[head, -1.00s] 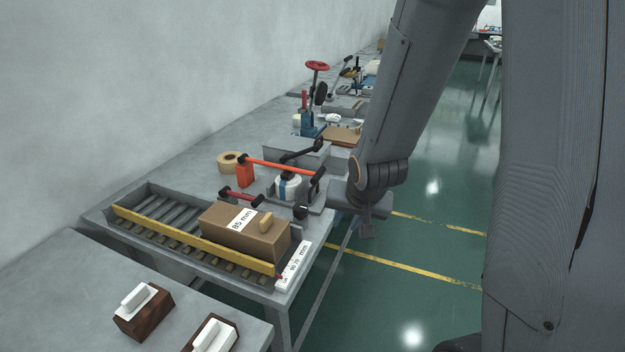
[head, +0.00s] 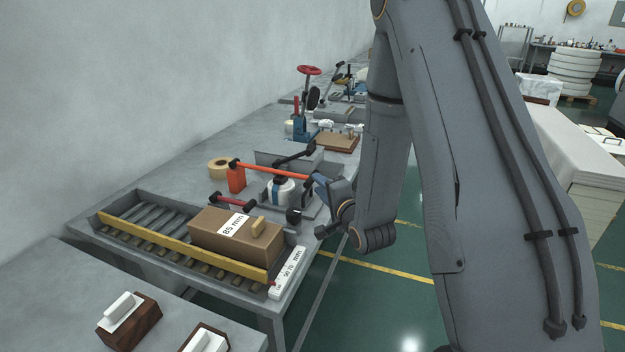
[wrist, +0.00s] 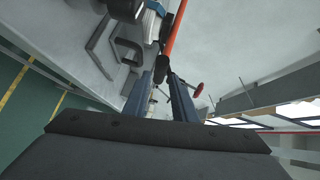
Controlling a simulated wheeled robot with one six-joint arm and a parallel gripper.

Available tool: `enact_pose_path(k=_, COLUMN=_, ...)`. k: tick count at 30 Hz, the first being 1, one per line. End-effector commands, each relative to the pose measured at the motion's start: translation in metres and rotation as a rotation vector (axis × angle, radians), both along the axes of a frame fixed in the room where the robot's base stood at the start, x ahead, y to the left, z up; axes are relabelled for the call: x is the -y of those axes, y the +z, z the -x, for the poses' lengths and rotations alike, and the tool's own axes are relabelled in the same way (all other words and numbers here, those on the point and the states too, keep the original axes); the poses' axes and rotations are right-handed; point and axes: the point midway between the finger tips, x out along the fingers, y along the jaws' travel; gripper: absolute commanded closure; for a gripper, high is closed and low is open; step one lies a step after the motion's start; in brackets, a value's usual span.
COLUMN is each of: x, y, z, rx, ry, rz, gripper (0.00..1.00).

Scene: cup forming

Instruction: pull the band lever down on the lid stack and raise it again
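The band lever is an orange-red bar (head: 272,169) with a black end. It spans above the lid stack (head: 280,191), a white round stack with a blue band, and slopes slightly down to the right. My gripper (head: 318,181) is at the lever's right end. In the wrist view the orange bar (wrist: 176,30) comes in from the top, and its black end (wrist: 163,60) is at the tips of my two fingers (wrist: 162,76). The fingers stand apart with a gap between them. Whether they touch the black end cannot be told.
A cardboard box (head: 215,240) marked 85 mm lies on the roller conveyor (head: 150,208) in front. A tape roll (head: 219,167) and a blue press with a red wheel (head: 308,71) stand on the bench. The green floor (head: 395,290) to the right is open.

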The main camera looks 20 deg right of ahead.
Motion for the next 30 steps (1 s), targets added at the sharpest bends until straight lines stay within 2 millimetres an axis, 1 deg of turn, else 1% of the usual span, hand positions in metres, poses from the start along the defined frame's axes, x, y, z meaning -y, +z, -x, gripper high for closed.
enact_pose_path(k=3, x=-0.004, y=-0.002, z=-0.019, rx=0.0, ry=0.002, rz=0.001, gripper=0.75)
enact_pose_path(k=9, x=-0.007, y=-0.005, z=-0.045, rx=0.0, ry=0.001, rz=0.003, gripper=0.75)
enact_pose_path(k=12, x=-0.008, y=-0.007, z=-0.053, rx=-0.002, ry=0.001, rz=0.003, gripper=0.75)
enact_pose_path(k=15, x=-0.009, y=-0.008, z=-0.056, rx=-0.003, ry=0.001, rz=0.002, gripper=0.75)
enact_pose_path(k=22, x=-0.009, y=-0.008, z=-0.057, rx=-0.002, ry=0.0, rz=0.003, gripper=0.75)
enact_pose_path(k=23, x=-0.009, y=-0.008, z=-0.057, rx=-0.002, ry=0.0, rz=0.003, gripper=0.79)
enact_pose_path(k=24, x=-0.009, y=-0.008, z=-0.057, rx=-0.002, ry=0.0, rz=0.003, gripper=0.85)
enact_pose_path(k=27, x=-0.009, y=-0.008, z=-0.057, rx=-0.002, ry=0.0, rz=0.003, gripper=1.0)
enact_pose_path(k=30, x=-0.009, y=-0.008, z=-0.056, rx=-0.002, ry=0.0, rz=0.003, gripper=1.0)
